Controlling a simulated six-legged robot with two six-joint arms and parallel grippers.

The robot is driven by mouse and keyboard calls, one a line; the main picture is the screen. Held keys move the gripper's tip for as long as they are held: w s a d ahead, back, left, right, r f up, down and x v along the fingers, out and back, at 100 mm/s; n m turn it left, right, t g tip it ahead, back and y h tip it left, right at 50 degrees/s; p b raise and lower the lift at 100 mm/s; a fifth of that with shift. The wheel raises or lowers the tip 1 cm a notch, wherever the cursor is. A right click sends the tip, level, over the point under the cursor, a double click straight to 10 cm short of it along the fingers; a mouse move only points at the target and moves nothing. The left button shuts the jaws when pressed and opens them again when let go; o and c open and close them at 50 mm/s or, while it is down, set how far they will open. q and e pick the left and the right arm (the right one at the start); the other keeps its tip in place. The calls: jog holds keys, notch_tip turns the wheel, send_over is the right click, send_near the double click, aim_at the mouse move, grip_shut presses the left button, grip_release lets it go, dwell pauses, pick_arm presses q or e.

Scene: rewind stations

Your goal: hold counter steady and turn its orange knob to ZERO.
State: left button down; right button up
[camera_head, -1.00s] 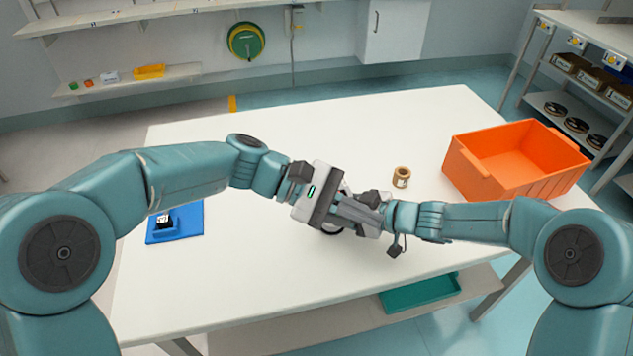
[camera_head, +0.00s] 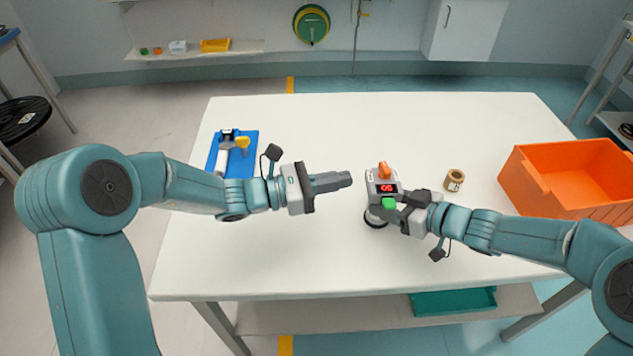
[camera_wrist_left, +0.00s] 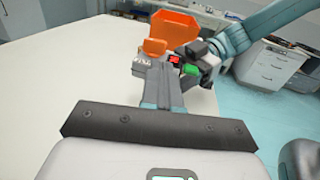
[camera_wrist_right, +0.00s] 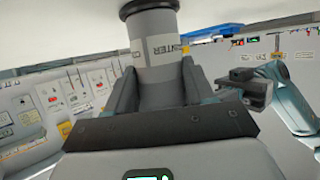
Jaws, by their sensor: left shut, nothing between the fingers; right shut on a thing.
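The counter (camera_head: 378,204) stands on the white table. It has an orange knob (camera_head: 384,171) on top, a lit red display (camera_head: 386,188) whose digits are too small to read surely, a green button (camera_head: 389,204) and a dark round base. My right gripper (camera_head: 401,209) is shut on the counter from the right; the right wrist view shows its fingers around the labelled grey post (camera_wrist_right: 161,50). My left gripper (camera_head: 347,179) is shut and empty, pointing at the counter with a small gap. The left wrist view shows the knob (camera_wrist_left: 154,47) beyond its fingers (camera_wrist_left: 160,75).
A small brown spool (camera_head: 454,180) stands right of the counter, near an orange bin (camera_head: 570,178).

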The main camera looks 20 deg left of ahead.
aim_at(380, 188)
pick_arm(q)
jog(key=x, duration=0.6)
jog(key=shift+w+d, duration=0.15)
jog(key=shift+d, duration=0.05)
